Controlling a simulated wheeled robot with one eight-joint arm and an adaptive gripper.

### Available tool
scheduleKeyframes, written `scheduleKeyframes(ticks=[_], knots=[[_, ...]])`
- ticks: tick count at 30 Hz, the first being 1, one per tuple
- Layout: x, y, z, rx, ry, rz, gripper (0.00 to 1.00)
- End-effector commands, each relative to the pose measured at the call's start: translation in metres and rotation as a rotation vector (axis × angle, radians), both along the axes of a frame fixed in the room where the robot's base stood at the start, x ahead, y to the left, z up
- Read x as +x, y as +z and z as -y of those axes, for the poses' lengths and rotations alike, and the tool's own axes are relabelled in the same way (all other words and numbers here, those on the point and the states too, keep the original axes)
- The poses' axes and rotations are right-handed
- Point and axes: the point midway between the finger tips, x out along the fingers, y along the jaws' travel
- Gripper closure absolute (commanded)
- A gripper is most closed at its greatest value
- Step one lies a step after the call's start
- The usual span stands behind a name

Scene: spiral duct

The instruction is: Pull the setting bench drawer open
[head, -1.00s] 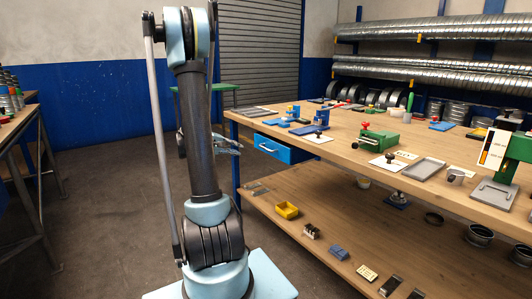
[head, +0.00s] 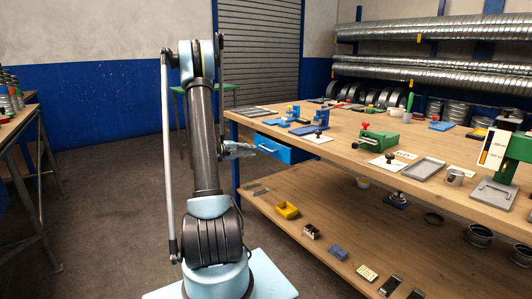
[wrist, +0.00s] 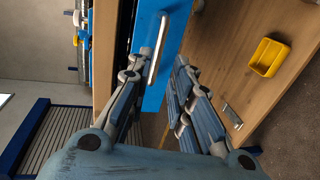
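The blue drawer (head: 285,149) hangs under the left end of the wooden setting bench (head: 360,147). Its pale bar handle (head: 268,148) is on the front face. My gripper (head: 252,148) is at the handle's height, just left of the drawer front. In the wrist view my gripper (wrist: 157,66) has its fingers apart, one either side of the handle's near part. I cannot tell whether either finger touches it.
A lower shelf (head: 305,220) below the drawer carries a yellow bin (head: 287,210) and small parts. Tools and fixtures stand on the bench top. The floor (head: 110,210) left of the bench is clear. Another bench (head: 30,140) stands at the far left.

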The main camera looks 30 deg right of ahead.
Motion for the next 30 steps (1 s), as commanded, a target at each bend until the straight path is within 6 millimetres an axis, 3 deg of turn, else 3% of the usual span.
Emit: scheduleKeyframes(ticks=[12, 18, 30], knots=[[0.005, -0.016, 0.073, 0.001, -0.002, 0.0, 0.8], [0.008, -0.021, 0.099, 0.001, -0.001, 0.001, 0.8], [0.009, -0.024, 0.113, 0.001, 0.001, 0.001, 0.8]])
